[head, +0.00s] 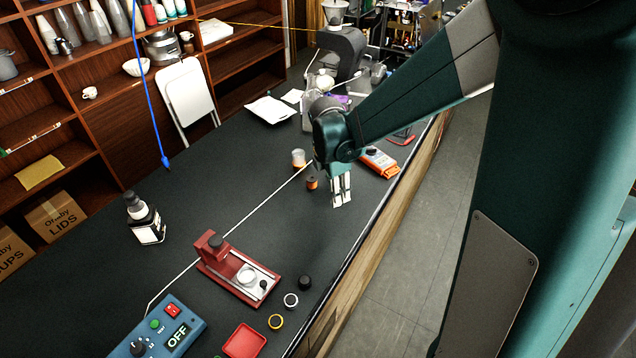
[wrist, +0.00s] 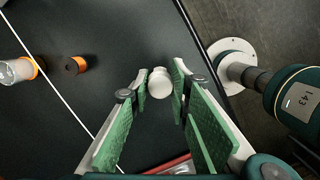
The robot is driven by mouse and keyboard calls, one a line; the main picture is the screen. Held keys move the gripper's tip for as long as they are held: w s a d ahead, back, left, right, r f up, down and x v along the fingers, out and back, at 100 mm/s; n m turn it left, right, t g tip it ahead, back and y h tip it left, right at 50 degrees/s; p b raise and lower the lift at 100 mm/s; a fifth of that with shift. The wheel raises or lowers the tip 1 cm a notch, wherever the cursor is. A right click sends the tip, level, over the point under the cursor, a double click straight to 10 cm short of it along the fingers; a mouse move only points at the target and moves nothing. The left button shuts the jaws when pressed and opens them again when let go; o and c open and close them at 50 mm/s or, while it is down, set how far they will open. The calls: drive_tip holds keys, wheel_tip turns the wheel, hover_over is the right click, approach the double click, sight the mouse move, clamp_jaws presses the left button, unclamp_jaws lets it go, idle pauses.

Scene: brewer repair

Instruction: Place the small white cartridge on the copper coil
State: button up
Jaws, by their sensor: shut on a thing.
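My gripper (head: 341,198) hangs above the dark worktop near its right edge. In the wrist view my gripper (wrist: 161,88) is shut on the small white cartridge (wrist: 160,80), which sits between the green-padded fingertips. In the head view the cartridge cannot be made out clearly from the fingers. The copper coil (head: 312,184) is a short orange-brown cylinder with a dark top, upright on the worktop just left of my gripper. It also shows in the wrist view (wrist: 76,65), to the left of the cartridge and apart from it. Nothing is seen on top of the coil.
A clear cup with an orange band (head: 298,159) stands just behind the coil. An orange meter (head: 379,162) lies right of my gripper. The middle worktop is mostly clear.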

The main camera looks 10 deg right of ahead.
drive_tip(key=w+a+r+m, duration=0.1)
drive_tip(key=w+a+r, duration=0.1)
drive_tip(key=w, duration=0.7)
drive_tip(key=w+a+r+m+p, duration=0.1)
drive_tip(key=w+a+r, duration=0.1)
drive_tip(key=w, duration=0.8)
drive_tip(key=shift+w, duration=0.15)
drive_tip(key=shift+r, duration=0.15)
hover_over(314, 178)
drive_tip(key=shift+w+a+f, duration=0.1)
drive_tip(key=shift+a+f, duration=0.1)
drive_tip(key=shift+f, duration=1.4)
drive_tip(key=shift+a+f, duration=0.2)
drive_tip(key=shift+f, duration=1.35)
drive_tip(key=shift+f+p, duration=0.35)
drive_tip(key=shift+f, duration=1.55)
drive_tip(key=shift+f, duration=0.15)
drive_tip(key=o, duration=0.9)
